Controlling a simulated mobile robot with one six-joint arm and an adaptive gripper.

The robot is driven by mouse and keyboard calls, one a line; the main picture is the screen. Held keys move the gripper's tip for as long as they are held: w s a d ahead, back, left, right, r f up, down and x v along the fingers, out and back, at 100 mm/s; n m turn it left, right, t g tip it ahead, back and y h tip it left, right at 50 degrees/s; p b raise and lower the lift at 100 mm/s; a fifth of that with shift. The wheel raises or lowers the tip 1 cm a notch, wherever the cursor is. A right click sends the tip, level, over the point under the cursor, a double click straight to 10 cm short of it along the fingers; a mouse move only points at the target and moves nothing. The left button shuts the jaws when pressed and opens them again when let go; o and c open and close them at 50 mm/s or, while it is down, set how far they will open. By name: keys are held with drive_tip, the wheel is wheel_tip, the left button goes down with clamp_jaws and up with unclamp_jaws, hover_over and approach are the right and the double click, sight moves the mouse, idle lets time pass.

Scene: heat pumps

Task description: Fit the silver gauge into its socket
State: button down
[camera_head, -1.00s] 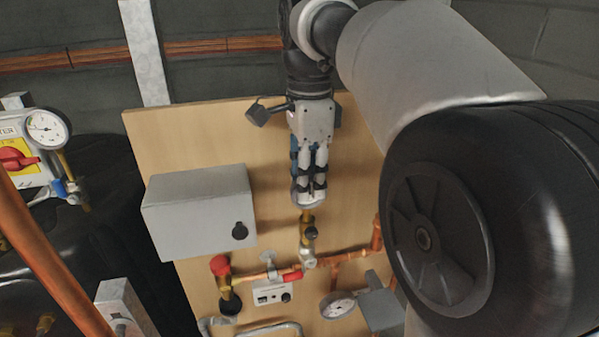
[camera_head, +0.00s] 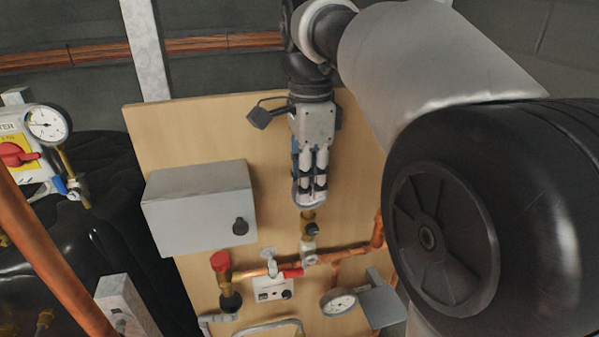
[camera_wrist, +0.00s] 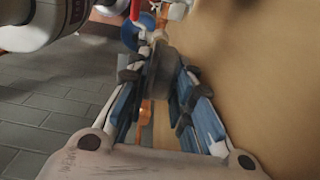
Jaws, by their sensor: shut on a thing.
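My gripper (camera_head: 312,188) points down in front of the wooden board and is shut on the silver gauge (camera_head: 309,203). The gauge shows as a grey rounded rim at the fingertips in the head view; its dial face cannot be seen. In the wrist view the gauge is a dark grey disc (camera_wrist: 160,72) seen nearly edge-on between the blue and white fingers. A brass fitting (camera_head: 308,217) with a dark valve knob stands on the copper pipe just below the gauge. The gauge's lower end overlaps the fitting in the head view; I cannot tell whether they touch.
A grey box (camera_head: 200,208) is on the board's left. A red-topped valve (camera_head: 221,262), a small white control box (camera_head: 280,290) and another gauge (camera_head: 339,302) sit lower down. Copper pipe (camera_head: 340,255) crosses the board. A black tank (camera_head: 60,240) stands at left.

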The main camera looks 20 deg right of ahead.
drive_tip(key=shift+f, duration=0.2)
drive_tip(key=c, duration=1.3)
unclamp_jaws()
drive_tip(key=shift+r+p, duration=0.65)
drive_tip(key=shift+r, duration=3.65)
drive_tip(key=shift+s, duration=0.15)
